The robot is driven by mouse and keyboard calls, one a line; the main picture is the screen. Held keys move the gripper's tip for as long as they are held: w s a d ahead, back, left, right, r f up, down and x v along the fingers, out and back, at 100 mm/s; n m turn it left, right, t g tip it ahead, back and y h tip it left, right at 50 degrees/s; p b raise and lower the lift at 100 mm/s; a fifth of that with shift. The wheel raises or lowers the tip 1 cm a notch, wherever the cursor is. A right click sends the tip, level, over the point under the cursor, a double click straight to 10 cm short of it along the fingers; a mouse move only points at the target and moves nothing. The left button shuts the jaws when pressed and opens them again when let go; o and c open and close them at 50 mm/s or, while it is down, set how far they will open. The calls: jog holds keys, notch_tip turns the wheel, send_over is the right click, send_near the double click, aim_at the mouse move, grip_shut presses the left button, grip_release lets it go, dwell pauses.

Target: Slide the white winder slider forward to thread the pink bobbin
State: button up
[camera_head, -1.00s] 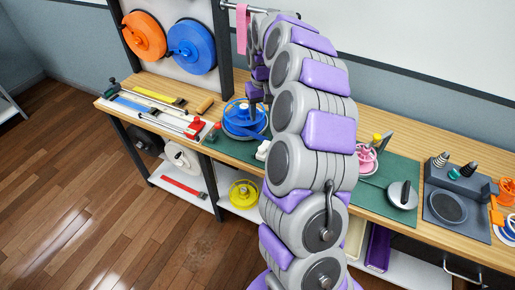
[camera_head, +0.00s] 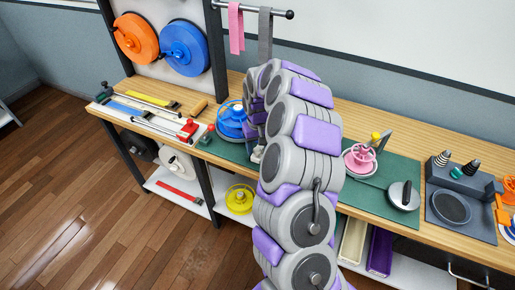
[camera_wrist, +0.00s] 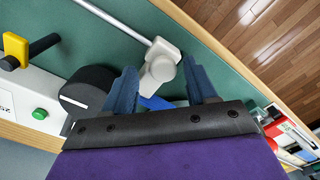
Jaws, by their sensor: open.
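The pink bobbin (camera_head: 360,157) sits on a pale round base on the green mat, right of my arm in the head view. The white winder slider (camera_wrist: 160,65) appears in the wrist view as a pale rounded block at the end of a metal rod. My gripper (camera_wrist: 163,86) is open, with one blue-grey finger on each side of the slider's near end. I cannot tell whether either finger touches it. In the head view the slider (camera_head: 257,154) shows only as a small pale piece beside my arm, and my fingertips are mostly hidden.
A blue spool (camera_head: 231,122) stands close left of my gripper. A black cylinder (camera_wrist: 90,88) and a yellow knob (camera_wrist: 15,48) are left in the wrist view. Straps hang from a rod above.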

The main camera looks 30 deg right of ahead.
jog(key=shift+f, duration=0.25)
jog(key=shift+a, duration=0.3)
jog(key=shift+c, duration=0.6)
jog(key=shift+d, duration=0.1)
grip_shut()
